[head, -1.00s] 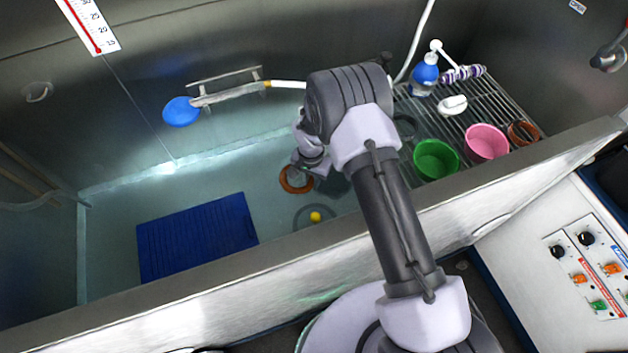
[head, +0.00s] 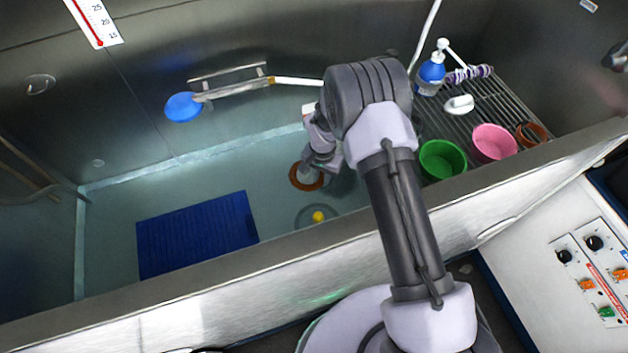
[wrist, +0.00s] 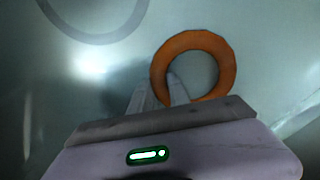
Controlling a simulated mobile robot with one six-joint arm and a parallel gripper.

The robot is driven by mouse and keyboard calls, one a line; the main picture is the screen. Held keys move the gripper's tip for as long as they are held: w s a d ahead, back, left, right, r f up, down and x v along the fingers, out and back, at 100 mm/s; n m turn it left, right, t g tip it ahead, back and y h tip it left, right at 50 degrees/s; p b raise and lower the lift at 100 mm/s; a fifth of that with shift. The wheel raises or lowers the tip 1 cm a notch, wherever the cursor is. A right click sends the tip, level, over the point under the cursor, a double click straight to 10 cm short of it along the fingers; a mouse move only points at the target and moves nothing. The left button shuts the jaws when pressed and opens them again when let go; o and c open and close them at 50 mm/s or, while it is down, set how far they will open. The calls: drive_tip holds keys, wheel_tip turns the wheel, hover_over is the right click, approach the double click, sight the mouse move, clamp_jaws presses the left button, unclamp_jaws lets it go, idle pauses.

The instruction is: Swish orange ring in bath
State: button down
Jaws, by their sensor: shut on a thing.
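The orange ring (head: 305,178) is in the bath, at the end of my arm; it also shows large in the wrist view (wrist: 222,58). My gripper (head: 325,172) is shut on the left side of the ring in the wrist view (wrist: 160,84), with one finger inside the ring's hole and one outside. The ring looks flat and level, low in the bath; I cannot tell how deep it sits in the water. The bath (head: 110,182) is a steel tub with pale blue-green water. My arm hides part of its right side.
A blue mat (head: 196,232) lies on the bath floor. A yellow ball (head: 318,216) sits near the front wall. A rack at right holds a green bowl (head: 442,160), a pink bowl (head: 493,143) and a blue bottle (head: 431,75).

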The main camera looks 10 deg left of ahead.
drive_tip(key=shift+r, duration=0.1)
wheel_tip(320, 180, up, 12)
drive_tip(key=p, duration=0.7)
wheel_tip(320, 180, up, 16)
drive_tip(key=p, duration=0.9)
drive_tip(key=shift+p, duration=0.35)
